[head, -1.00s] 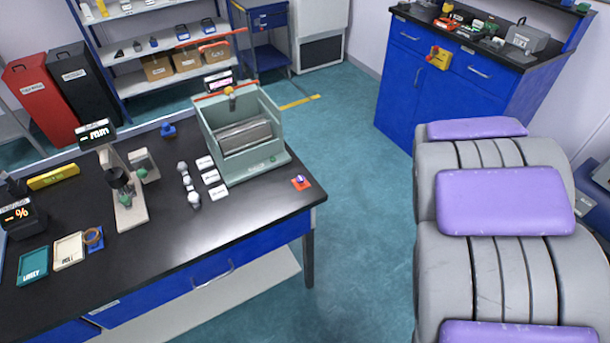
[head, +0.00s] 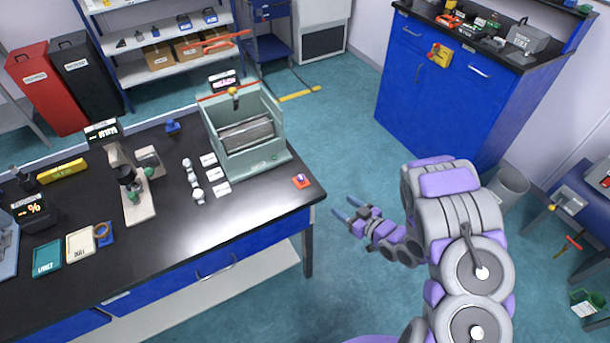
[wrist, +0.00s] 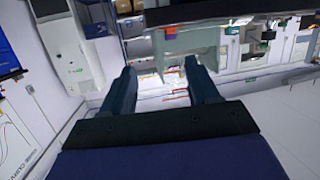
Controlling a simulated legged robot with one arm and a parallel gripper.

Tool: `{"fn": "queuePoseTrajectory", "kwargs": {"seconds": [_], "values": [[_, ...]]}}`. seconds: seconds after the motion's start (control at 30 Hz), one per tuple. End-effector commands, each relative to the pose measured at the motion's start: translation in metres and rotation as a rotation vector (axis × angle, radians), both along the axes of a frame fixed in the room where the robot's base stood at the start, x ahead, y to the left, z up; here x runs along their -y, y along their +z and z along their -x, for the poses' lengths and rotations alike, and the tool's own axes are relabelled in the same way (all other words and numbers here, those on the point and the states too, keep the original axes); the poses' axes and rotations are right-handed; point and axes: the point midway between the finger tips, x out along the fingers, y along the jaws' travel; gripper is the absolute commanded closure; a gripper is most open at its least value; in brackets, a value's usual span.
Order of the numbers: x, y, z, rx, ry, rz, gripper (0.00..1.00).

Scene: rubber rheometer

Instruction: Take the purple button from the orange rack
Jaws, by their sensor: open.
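The small orange rack (head: 302,182) sits on the black bench top near its right front corner in the head view. A tiny purple button (head: 301,178) appears to sit on it, too small to make out well. My gripper (head: 343,207) is open and empty, off the bench's right edge, to the right of the rack and apart from it. In the wrist view my open gripper (wrist: 160,68) has clear space between its fingers.
The pale green roller machine (head: 248,135) stands behind and left of the rack. Small white labels and metal pieces lie left of it. The bench's edge (head: 318,200) is close to the rack. Open floor (head: 335,140) lies between bench and blue cabinet (head: 430,90).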

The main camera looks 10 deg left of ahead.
Motion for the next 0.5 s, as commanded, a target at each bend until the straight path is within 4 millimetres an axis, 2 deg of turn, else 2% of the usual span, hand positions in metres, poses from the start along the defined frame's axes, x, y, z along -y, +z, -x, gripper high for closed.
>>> {"fn": "queuePoseTrajectory", "kwargs": {"seconds": [0.17,0.37,0.5], "values": [[-0.014,0.001,0.005,0.012,0.021,-0.069,0.40],[-0.030,-0.003,-0.019,0.019,0.023,-0.082,0.40],[-0.047,-0.009,-0.039,0.015,0.021,-0.081,0.40]]}}
